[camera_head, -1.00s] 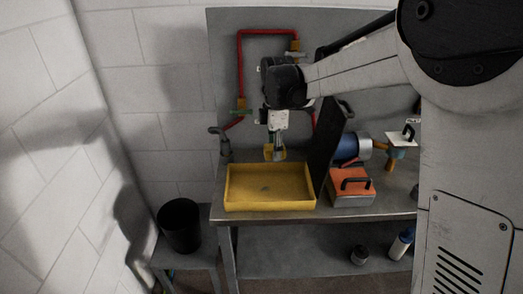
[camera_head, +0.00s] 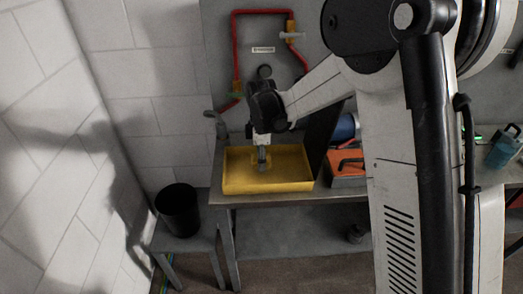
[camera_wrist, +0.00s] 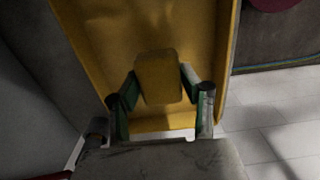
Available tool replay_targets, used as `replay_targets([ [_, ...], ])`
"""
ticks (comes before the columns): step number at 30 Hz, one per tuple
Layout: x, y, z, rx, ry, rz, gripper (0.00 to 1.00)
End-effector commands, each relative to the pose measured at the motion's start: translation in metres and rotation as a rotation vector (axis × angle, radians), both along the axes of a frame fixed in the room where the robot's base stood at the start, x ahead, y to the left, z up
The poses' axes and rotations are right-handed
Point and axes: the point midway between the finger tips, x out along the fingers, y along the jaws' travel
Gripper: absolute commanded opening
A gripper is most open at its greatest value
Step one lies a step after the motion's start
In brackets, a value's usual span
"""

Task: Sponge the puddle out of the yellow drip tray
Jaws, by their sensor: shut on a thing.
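The yellow drip tray (camera_head: 290,185) sits on the steel bench. Its inside also fills much of the wrist view (camera_wrist: 90,40). My gripper (camera_head: 262,162) points down over the middle of the tray, low at its floor. In the wrist view my gripper (camera_wrist: 158,85) is shut on a yellow sponge (camera_wrist: 158,70), with a green-sided finger on each side of it. Whether the sponge touches the tray floor I cannot tell. The puddle cannot be made out clearly; my gripper covers the middle of the tray in the head view.
A black bin (camera_head: 178,212) stands on a low stand left of the bench (camera_head: 300,198). A dark upright panel (camera_head: 322,130) rises at the tray's right, beside an orange-topped box (camera_head: 347,165). Red pipes (camera_head: 262,12) run along the back wall, and a grey tap (camera_head: 216,122) stands behind the tray.

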Motion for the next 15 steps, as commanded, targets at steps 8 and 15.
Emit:
replay_targets([
  [8, 0.0, 0.001, -0.027, 0.0, 0.0, 0.002, 0.18],
  [15, 0.017, 0.004, -0.033, 0.0, 0.0, 0.005, 0.18],
])
